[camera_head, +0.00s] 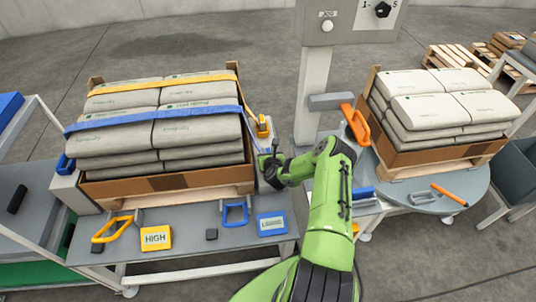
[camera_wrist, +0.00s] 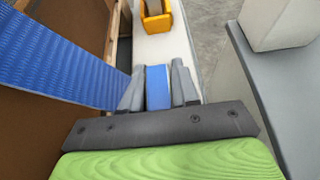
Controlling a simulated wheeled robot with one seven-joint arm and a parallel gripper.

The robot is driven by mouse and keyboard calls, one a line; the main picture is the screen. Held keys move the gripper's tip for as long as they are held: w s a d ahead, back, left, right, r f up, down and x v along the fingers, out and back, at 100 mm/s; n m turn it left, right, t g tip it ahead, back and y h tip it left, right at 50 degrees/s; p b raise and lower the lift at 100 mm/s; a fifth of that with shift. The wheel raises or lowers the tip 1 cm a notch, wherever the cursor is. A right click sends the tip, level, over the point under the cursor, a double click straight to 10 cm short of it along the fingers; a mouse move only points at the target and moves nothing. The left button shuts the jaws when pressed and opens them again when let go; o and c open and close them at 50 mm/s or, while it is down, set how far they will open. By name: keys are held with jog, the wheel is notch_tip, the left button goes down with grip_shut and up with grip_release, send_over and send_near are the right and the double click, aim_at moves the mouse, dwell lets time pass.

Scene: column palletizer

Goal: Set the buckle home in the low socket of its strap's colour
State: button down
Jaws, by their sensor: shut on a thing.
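A blue strap (camera_head: 150,118) runs over the stacked bags and down their right side toward my gripper (camera_head: 268,160). In the wrist view the strap (camera_wrist: 65,60) comes in from the left. My gripper (camera_wrist: 157,85) is shut on the blue buckle (camera_wrist: 158,90), which sits between its two grey fingers. The gripper is beside the crate's right side, low by the white post. A yellow socket (camera_head: 263,127) is on that post, and it shows ahead of the fingers in the wrist view (camera_wrist: 155,20). I cannot make out a blue socket there; the gripper covers the post below.
A yellow HIGH card (camera_head: 156,238), a blue card (camera_head: 271,223), a yellow handle (camera_head: 112,230) and a blue handle (camera_head: 235,214) are on the front shelf. A yellow strap (camera_head: 155,83) crosses the bags further back. A grey column (camera_head: 312,95) and round table (camera_head: 405,195) stand right.

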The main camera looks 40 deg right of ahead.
jog(key=c, duration=1.3)
grip_release()
jog(key=shift+f, duration=0.15)
jog(key=o, duration=0.5)
jog(key=shift+c, duration=0.2)
jog(key=shift+s+r, duration=0.15)
jog(key=shift+r, duration=0.2)
jog(key=b+v, duration=0.1)
jog(key=v, duration=1)
jog(key=shift+s+a+b, duration=0.2)
jog(key=shift+s+b, duration=0.15)
jog(key=shift+r, duration=0.1)
